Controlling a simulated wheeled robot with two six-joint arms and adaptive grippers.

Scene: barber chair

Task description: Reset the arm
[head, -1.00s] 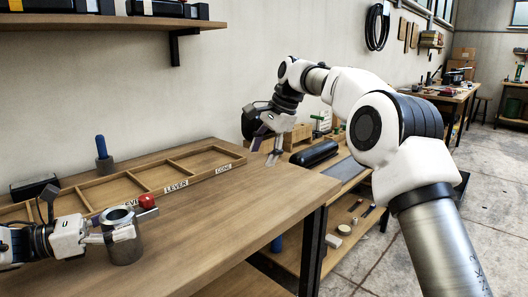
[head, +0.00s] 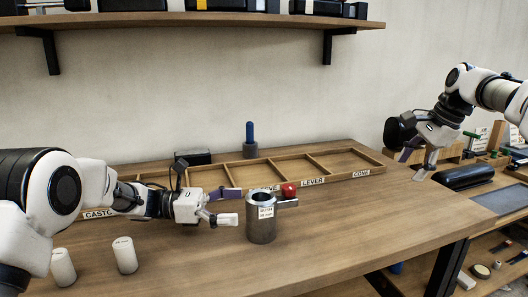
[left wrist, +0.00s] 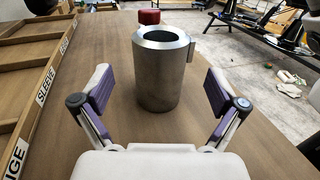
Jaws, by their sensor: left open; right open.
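My left gripper (head: 232,206) is open and empty above the wooden table (head: 330,225). Just in front of its fingers stands an upright grey metal sleeve (head: 261,222) with a label, apart from the fingers as far as I can tell. In the left wrist view the sleeve (left wrist: 163,75) stands ahead, between the lines of my two open fingers (left wrist: 158,100). My right gripper (head: 420,165) is open and empty, raised near the table's right end.
A divided wooden tray (head: 340,178) with labels such as LEVER and CONE runs along the back. A red-knobbed lever (head: 289,190) lies behind the sleeve. White cylinders (head: 125,255) stand at the front left. A blue-handled tool (head: 250,138) stands behind the tray. The table's right front is clear.

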